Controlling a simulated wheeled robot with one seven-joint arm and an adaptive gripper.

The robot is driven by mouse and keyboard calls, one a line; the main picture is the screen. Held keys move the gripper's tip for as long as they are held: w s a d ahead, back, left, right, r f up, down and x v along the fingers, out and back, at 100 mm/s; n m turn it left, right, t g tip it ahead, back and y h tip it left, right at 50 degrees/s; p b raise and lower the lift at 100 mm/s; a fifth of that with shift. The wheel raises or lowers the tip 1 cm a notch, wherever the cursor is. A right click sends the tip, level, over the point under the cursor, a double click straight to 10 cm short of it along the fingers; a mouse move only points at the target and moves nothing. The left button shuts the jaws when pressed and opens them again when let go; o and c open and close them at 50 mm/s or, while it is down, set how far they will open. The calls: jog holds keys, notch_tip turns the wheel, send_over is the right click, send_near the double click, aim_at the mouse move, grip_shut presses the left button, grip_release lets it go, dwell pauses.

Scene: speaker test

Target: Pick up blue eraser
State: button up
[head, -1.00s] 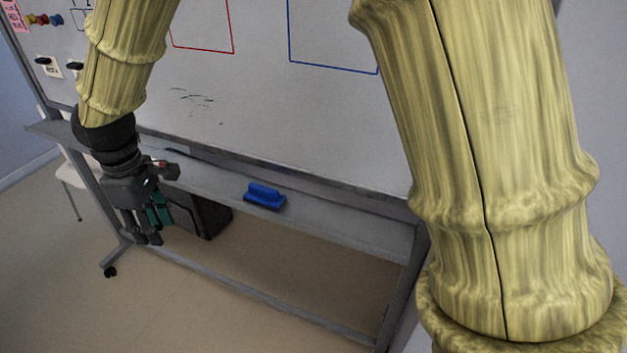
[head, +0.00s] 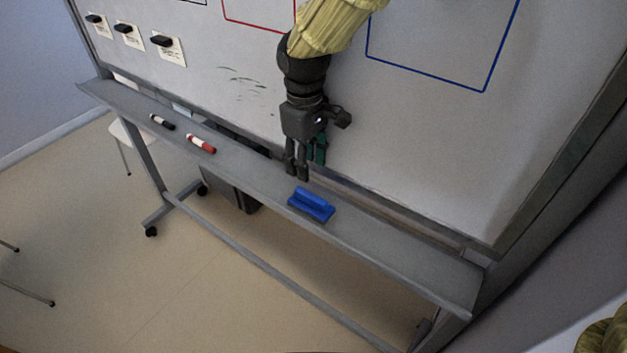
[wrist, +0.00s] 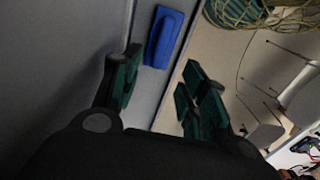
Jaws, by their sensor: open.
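The blue eraser (head: 311,204) lies on the grey tray (head: 400,248) under the whiteboard. It also shows in the wrist view (wrist: 164,37), lying on the tray beyond the fingertips and between their directions. My gripper (head: 303,170) points down just above the eraser and a little to its left in the head view. Its fingers are apart and empty, with dark green pads, seen also in the wrist view (wrist: 158,88). It is not touching the eraser.
A red marker (head: 201,144) and a black marker (head: 162,122) lie on the tray to the left. The whiteboard (head: 420,150) rises behind the tray. A dark box (head: 237,190) stands on the floor below. The tray right of the eraser is clear.

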aim_at(307, 193)
jog(key=shift+w+f, duration=0.35)
jog(key=shift+f, duration=0.4)
jog(key=shift+s+f+p, duration=0.5)
jog(key=shift+s+f, duration=0.25)
jog(key=shift+f, duration=0.05)
jog(key=shift+s, duration=0.4)
jog(key=w+f, duration=0.2)
jog(key=shift+f, duration=0.35)
jog(key=shift+s+f+p, duration=0.2)
jog(key=shift+f+p, duration=0.55)
jog(key=shift+f, duration=1.5)
jog(key=shift+s+r, duration=0.1)
jog(key=shift+s, duration=0.1)
jog(key=shift+w, duration=0.1)
jog(key=c, duration=0.8)
grip_shut()
